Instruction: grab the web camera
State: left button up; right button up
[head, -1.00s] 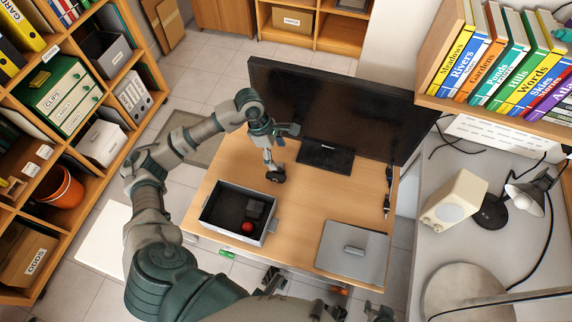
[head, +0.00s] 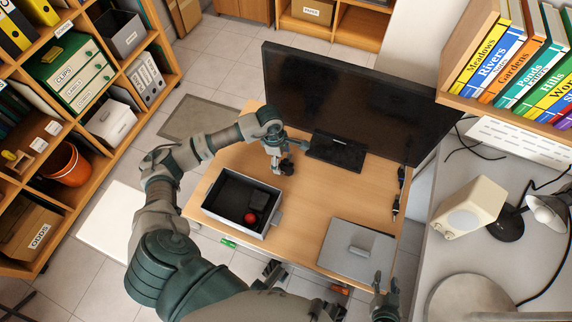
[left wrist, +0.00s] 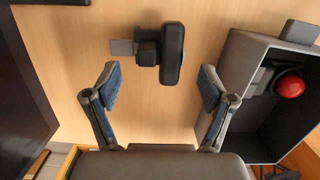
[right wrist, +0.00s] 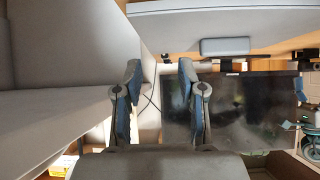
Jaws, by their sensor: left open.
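The web camera (head: 287,168) is a small dark device on the wooden desk, in front of the monitor stand. In the left wrist view, the web camera (left wrist: 171,53) lies just beyond my fingertips, with a dark rounded body and a grey clip part to its left. My left gripper (head: 280,152) is above and close to it in the head view, partly overlapping it. In the left wrist view my left gripper (left wrist: 160,76) is open and empty, its fingers spread wide. My right gripper (head: 384,290) is at the lower right, off the desk's front; its fingers (right wrist: 160,72) are apart with nothing between them.
The large monitor (head: 350,95) stands behind the web camera. A white speaker (head: 468,207) and lamp (head: 546,210) are on the right-hand desk.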

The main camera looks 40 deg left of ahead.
aim_at(285, 164)
pick_arm(q)
jog(key=f, duration=0.3)
jog(key=shift+w+d+b, duration=0.15)
jog(key=shift+d+b, duration=0.15)
jog(key=shift+d, duration=0.05)
pick_arm(e)
jog(key=shift+w+a+r+t, duration=0.15)
jog(key=shift+w+r+t, duration=0.15)
jog(key=shift+w, duration=0.1)
jog(key=shift+w+a+r+t, duration=0.15)
jog(key=shift+w+t, duration=0.15)
jog(key=shift+w, duration=0.1)
pick_arm(q)
jog(key=shift+d+f, duration=0.1)
jog(key=shift+f, duration=0.3)
pick_arm(e)
jog(key=shift+w+r+y, duration=0.25)
jog(key=shift+r+y, duration=0.05)
pick_arm(q)
jog(key=shift+r, duration=0.1)
jog(key=shift+c, duration=0.2)
jog(key=c, duration=1.3)
jog(key=shift+o, duration=0.2)
pick_arm(e)
jog(key=shift+a, duration=0.1)
